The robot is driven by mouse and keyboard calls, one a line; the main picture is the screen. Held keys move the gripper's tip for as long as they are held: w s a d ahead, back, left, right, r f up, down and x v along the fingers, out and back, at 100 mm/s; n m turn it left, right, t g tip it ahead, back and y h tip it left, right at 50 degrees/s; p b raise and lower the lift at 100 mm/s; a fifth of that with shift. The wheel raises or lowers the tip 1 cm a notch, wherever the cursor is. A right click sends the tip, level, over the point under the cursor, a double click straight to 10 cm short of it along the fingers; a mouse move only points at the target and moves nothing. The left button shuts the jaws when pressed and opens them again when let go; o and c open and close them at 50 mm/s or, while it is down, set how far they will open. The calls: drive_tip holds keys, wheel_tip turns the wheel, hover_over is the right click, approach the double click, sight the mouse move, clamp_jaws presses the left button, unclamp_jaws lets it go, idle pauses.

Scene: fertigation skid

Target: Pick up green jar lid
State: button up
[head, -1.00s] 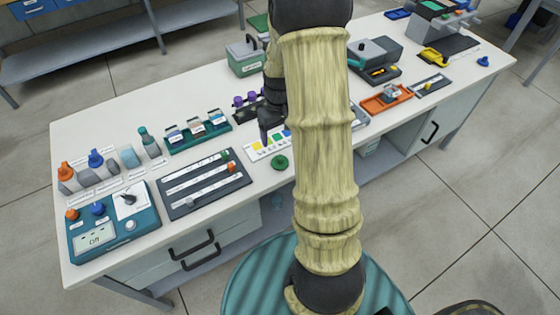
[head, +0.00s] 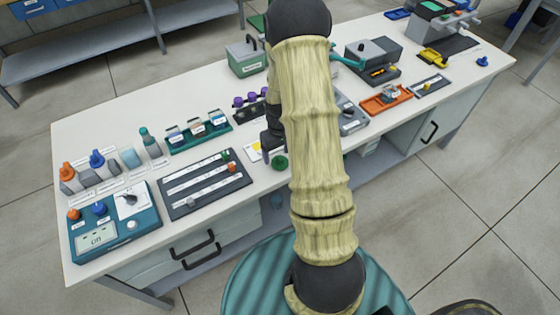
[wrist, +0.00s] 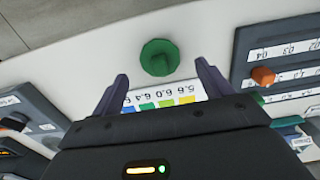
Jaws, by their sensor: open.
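The green jar lid (head: 280,162) lies on the white bench top close to its front edge, beside a colour chart card. In the wrist view the lid (wrist: 159,57) is a round green disc with a raised middle. My gripper (wrist: 161,78) is open, and the lid shows between and just beyond its two dark fingertips, apart from both. In the head view my gripper (head: 268,152) is by the lid's upper left, partly hidden behind my arm. The colour chart card (wrist: 165,98) lies under the fingers, partly covered by the gripper body.
A dark slider panel (head: 205,183) lies left of the lid, and its orange knob (wrist: 263,75) shows right in the wrist view. A green rack with small jars (head: 198,132) stands behind. An orange tray (head: 387,99) lies to the right. The bench edge is close to the lid.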

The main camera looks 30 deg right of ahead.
sight(280, 157)
drive_tip(key=shift+f, duration=1.75)
drive_tip(key=c, duration=1.1)
